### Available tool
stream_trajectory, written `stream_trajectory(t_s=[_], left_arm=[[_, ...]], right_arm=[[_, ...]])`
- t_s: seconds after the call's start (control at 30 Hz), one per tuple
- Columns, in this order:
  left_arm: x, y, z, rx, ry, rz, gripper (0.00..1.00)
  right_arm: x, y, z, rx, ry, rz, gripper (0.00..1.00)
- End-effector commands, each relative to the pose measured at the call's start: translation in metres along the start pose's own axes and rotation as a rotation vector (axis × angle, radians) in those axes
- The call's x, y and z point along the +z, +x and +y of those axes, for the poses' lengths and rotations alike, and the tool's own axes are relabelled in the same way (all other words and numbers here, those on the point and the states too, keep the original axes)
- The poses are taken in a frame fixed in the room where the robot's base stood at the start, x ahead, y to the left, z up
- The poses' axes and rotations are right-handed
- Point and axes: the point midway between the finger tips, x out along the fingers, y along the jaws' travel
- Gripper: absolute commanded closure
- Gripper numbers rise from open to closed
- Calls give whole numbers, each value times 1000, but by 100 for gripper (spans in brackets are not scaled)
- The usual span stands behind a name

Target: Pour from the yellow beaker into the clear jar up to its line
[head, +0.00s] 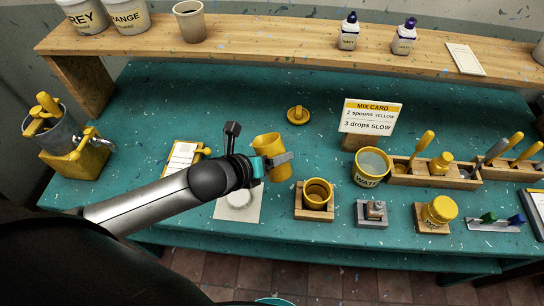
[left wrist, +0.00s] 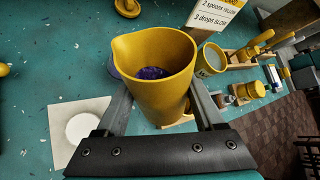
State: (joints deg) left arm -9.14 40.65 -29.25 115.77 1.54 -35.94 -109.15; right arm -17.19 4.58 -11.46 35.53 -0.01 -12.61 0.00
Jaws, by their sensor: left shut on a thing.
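The yellow beaker (head: 270,145) is held above the bench by my left gripper (head: 272,164), which is shut around its sides. In the left wrist view the beaker (left wrist: 155,85) stands between the two fingers, roughly upright, with its spout toward the upper left. Some dark purple content (left wrist: 152,73) shows inside it. I cannot make out the clear jar for certain. A white sheet (head: 222,211) with a pale round shape lies below the gripper and partly behind it. My right gripper is not clearly visible in either view.
A yellow cup in a wooden block (head: 317,195) stands just right of the beaker. A water pot (head: 371,167), a wooden rack (head: 430,176) and a mix card (head: 371,116) stand further right. A yellow knobbed lid (head: 298,115) lies behind. Open teal bench (head: 220,110) lies behind the arm.

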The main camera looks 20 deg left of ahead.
Motion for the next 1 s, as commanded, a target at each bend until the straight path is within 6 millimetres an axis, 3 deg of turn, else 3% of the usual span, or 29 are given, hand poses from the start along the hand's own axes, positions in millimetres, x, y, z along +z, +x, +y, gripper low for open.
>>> stream_trajectory(t_s=[1.0], left_arm=[[-5,19,2,-21,10,16,93]], right_arm=[[2,21,0,0,0,0,0]])
